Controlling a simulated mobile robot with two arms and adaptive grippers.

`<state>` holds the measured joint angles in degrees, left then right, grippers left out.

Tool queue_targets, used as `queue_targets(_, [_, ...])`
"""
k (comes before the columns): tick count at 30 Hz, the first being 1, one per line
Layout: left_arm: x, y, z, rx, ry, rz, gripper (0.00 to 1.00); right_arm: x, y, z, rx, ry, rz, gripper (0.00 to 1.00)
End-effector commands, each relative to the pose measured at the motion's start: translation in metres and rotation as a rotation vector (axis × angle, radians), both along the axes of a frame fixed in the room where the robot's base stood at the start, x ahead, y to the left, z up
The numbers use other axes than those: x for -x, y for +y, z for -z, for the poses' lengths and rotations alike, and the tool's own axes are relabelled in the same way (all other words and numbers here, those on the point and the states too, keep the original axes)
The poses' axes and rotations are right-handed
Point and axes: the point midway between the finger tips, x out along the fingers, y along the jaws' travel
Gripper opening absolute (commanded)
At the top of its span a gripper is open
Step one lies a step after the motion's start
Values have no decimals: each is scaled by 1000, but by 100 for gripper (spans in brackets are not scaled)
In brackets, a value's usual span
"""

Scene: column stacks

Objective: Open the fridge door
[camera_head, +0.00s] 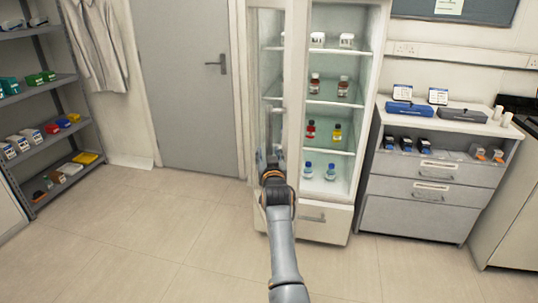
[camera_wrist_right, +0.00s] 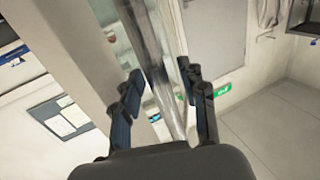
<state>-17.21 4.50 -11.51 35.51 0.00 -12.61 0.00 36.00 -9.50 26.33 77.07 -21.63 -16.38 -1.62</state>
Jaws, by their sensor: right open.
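The fridge (camera_head: 376,110) is a tall white cabinet in the middle of the head view, with shelves of small bottles. Its glass door (camera_head: 293,85) seems to stand partly open on the left side; the shelves to its right show clearly. A vertical metal handle bar (camera_wrist_right: 168,95) runs between the fingers of my right gripper (camera_wrist_right: 165,92) in the wrist view. The fingers are apart, one on each side of the bar, and I cannot tell whether either touches it. In the head view, my right gripper (camera_head: 270,159) is at the door's lower part. My left gripper is not in view.
A grey drawer cabinet (camera_head: 432,194) with blue and grey cases on top stands right of the fridge. A grey room door (camera_head: 185,110) is on the left wall, and a shelf rack (camera_head: 40,95) stands at far left. The floor (camera_head: 150,235) at front left is clear.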

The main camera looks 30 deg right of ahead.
Motion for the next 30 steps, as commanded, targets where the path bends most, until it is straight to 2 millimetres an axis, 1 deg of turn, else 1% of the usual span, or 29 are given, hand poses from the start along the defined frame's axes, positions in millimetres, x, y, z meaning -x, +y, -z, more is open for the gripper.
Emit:
queue_targets(3, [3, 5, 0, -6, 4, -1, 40, 0, 0, -3, 1, -3, 0, 42])
queue_targets(5, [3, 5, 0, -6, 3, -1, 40, 0, 0, -8, 2, -5, 0, 42])
queue_targets(8, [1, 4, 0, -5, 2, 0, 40, 0, 0, -23, 3, -7, 1, 42])
queue_targets(15, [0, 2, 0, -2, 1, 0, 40, 0, 0, -70, 1, -6, 0, 42])
queue_targets(18, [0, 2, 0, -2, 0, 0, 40, 1, 0, -85, 1, -4, 1, 42])
queue_targets(21, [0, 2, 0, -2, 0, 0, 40, 0, 0, -95, 0, -3, 0, 42])
queue_targets(25, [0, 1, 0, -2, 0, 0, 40, 1, 0, -100, 0, 0, 0, 42])
queue_targets(30, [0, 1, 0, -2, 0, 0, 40, 1, 0, -100, 0, 0, 0, 42])
